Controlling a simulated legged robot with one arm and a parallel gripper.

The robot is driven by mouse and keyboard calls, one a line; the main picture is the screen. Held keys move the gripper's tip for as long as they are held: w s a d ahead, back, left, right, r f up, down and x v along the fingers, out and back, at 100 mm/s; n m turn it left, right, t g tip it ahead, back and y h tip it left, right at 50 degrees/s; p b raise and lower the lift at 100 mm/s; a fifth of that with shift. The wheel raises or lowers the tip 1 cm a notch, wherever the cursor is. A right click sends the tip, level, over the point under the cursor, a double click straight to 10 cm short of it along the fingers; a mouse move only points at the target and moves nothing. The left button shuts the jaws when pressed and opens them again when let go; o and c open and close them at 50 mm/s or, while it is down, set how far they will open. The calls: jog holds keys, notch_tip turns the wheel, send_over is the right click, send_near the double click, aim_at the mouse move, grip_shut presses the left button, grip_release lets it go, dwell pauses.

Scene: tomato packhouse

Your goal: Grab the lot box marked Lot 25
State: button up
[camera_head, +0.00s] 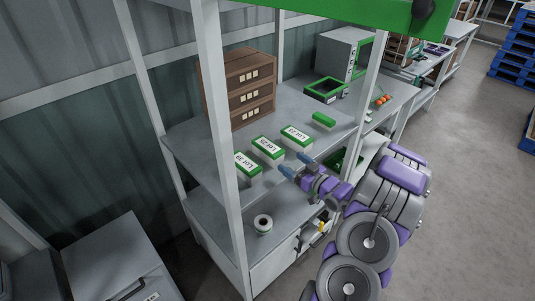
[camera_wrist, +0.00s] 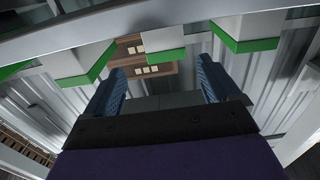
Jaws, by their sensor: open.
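Three white lot boxes with green-edged tops stand in a row on the shelf. The middle one (camera_head: 268,149) seems to read Lot 25, though its print is small. The left box (camera_head: 246,166) and the right box (camera_head: 296,137) bear other lot labels that I cannot read surely. My gripper (camera_head: 296,167) is open and empty, at the shelf's front edge, in front of the middle and right boxes and apart from them. In the wrist view the picture is upside down; a box (camera_wrist: 164,52) shows beyond and between my open fingers (camera_wrist: 160,88), with one box to each side.
Stacked brown crates (camera_head: 238,88) stand behind the boxes. A small green-topped block (camera_head: 324,120) and a green-rimmed tray (camera_head: 326,89) lie to the right. A white shelf post (camera_head: 214,100) rises left of the boxes. A tape roll (camera_head: 263,224) sits on the lower shelf.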

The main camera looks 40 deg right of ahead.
aim_at(273, 151)
jog(key=w, duration=0.4)
jog(key=shift+w+a+f+b, duration=0.1)
jog(key=shift+w+b, duration=0.3)
jog(key=shift+w+a+b, duration=0.2)
jog(key=shift+w+b, duration=0.05)
jog(key=shift+w, duration=0.45)
jog(key=shift+w+a+b, duration=0.25)
jog(key=shift+w+b, duration=0.05)
jog(key=shift+w, duration=0.4)
jog(key=shift+w+a+b, duration=0.2)
jog(key=shift+w+b, duration=0.05)
jog(key=shift+w, duration=1.15)
jog(key=c, duration=1.2)
